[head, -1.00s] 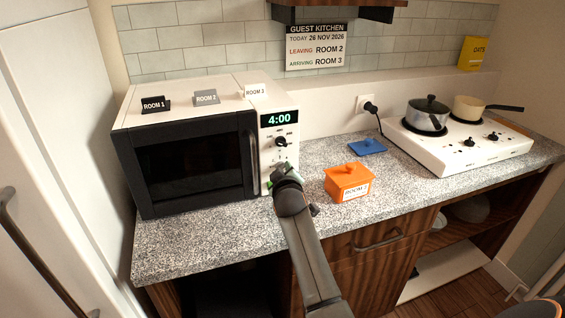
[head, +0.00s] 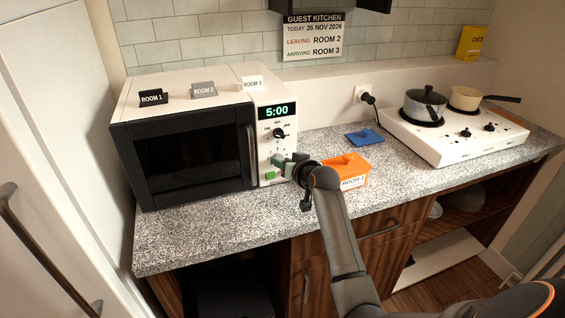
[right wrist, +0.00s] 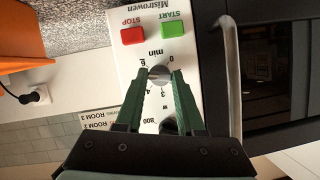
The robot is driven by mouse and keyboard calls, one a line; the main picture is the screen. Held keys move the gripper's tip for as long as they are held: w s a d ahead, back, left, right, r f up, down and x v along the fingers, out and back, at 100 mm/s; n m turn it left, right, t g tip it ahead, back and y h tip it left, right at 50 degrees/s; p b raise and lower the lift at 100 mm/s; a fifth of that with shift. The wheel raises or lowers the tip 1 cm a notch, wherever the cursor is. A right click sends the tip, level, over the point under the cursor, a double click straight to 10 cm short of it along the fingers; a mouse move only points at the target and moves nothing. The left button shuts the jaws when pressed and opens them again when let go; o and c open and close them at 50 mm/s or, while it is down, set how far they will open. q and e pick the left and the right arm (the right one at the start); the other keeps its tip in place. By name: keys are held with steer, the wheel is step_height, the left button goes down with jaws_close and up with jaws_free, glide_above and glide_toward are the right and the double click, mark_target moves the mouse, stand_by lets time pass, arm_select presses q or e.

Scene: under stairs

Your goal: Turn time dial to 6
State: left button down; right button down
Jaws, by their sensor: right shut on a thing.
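The white and black microwave (head: 190,140) stands on the counter, and its display (head: 277,112) reads 5:00. The time dial (right wrist: 159,72) is a small round grey knob under the "min" label in the right wrist view, which sees the panel upside down. My right gripper (right wrist: 160,80) is shut on this dial, with one green finger on each side, and the fingers cover part of its scale. In the head view my right gripper (head: 284,163) is at the lower control panel and hides the time dial. The power dial (head: 279,133) sits above it. My left gripper is out of view.
The green START (right wrist: 173,29) and red STOP (right wrist: 132,35) buttons are close to the time dial. The microwave handle (right wrist: 231,75) runs beside the panel.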

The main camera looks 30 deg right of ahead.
steer(key=m+y, duration=0.1)
steer(key=m, duration=0.1)
steer(key=m+t+y, duration=0.1)
steer(key=m, duration=0.1)
steer(key=shift+d+f, duration=0.15)
steer(key=shift+d, duration=0.05)
steer(key=shift+y, duration=0.3)
stand_by(0.3)
steer(key=c, duration=0.5)
jaws_free()
steer(key=shift+s, duration=0.1)
steer(key=v, duration=0.6)
steer(key=b+v, duration=0.1)
steer(key=v, duration=0.5)
steer(key=shift+s+f, duration=0.15)
steer(key=shift+s, duration=0.15)
